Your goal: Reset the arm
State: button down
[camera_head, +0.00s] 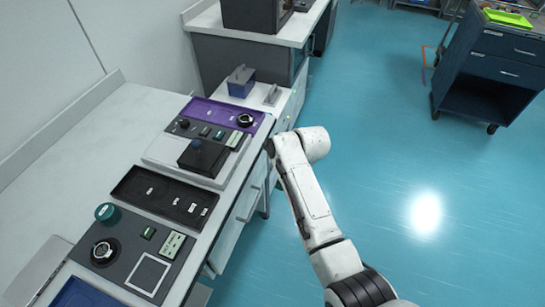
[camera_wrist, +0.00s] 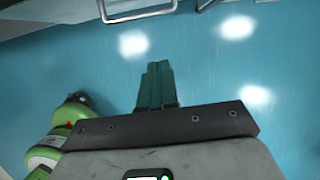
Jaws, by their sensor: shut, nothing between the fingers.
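My gripper (camera_wrist: 158,68) shows in the wrist view with its two green fingers pressed together and nothing between them. It hangs over bare blue floor. In the head view my white arm (camera_head: 312,195) is bent beside the front edge of the bench, and its far end is at the bench's right side. The gripper itself is hidden in the head view.
The white bench (camera_head: 85,130) on the left carries a purple tray (camera_head: 205,108), a black tray (camera_head: 150,190), a dark box (camera_head: 203,158) and a control panel (camera_head: 125,262). A dark blue drawer cart (camera_head: 492,65) stands at the upper right. The floor (camera_head: 390,130) between is clear.

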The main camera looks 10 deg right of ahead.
jog(key=shift+s, duration=0.1)
jog(key=s+d+f+n+h, duration=0.1)
jog(key=s+d+n, duration=0.25)
jog(key=s, duration=0.25)
jog(key=s+d+f+n, duration=0.1)
jog(key=s+d+n, duration=0.1)
jog(key=s+n, duration=0.3)
jog(key=s+d+f+n+h, duration=0.1)
jog(key=s+d+f+n, duration=0.15)
jog(key=s, duration=0.35)
jog(key=s+d+r+n, duration=0.2)
jog(key=s+n, duration=0.4)
jog(key=s, duration=0.4)
jog(key=s+d+r+n+h, duration=0.1)
jog(key=s+d+r+n, duration=0.1)
jog(key=s+r+n, duration=0.2)
jog(key=s+n, duration=0.3)
jog(key=s, duration=0.3)
jog(key=shift+d+r+g, duration=0.15)
jog(key=shift+d+g, duration=0.2)
jog(key=shift+g, duration=0.05)
